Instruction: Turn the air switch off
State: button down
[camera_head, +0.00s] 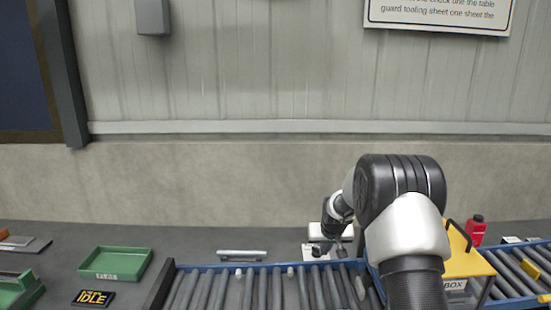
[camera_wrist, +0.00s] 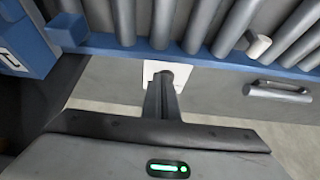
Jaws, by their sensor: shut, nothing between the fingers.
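In the wrist view, my gripper (camera_wrist: 167,78) is shut, with its fingers together and nothing between them. Its tips lie in front of a small white plate (camera_wrist: 150,68) just below the blue conveyor rail, and they hide the plate's middle. This plate may belong to the air switch, but no lever or marking on it can be made out. I cannot tell whether the tips touch it. In the head view, my gripper (camera_head: 327,249) is low by the conveyor's far edge, next to a white fixture (camera_head: 308,251), partly hidden by my arm.
The roller conveyor (camera_head: 250,291) with its blue rail runs along the front. A green tray (camera_head: 116,263) and a dark IDLE sign (camera_head: 93,298) are at left. A yellow box (camera_head: 465,262) and a red bottle (camera_head: 476,230) stand at right. A grey handle (camera_wrist: 280,91) is right of the plate.

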jog(key=shift+r+p, duration=0.8)
jog(key=shift+r, duration=1.3)
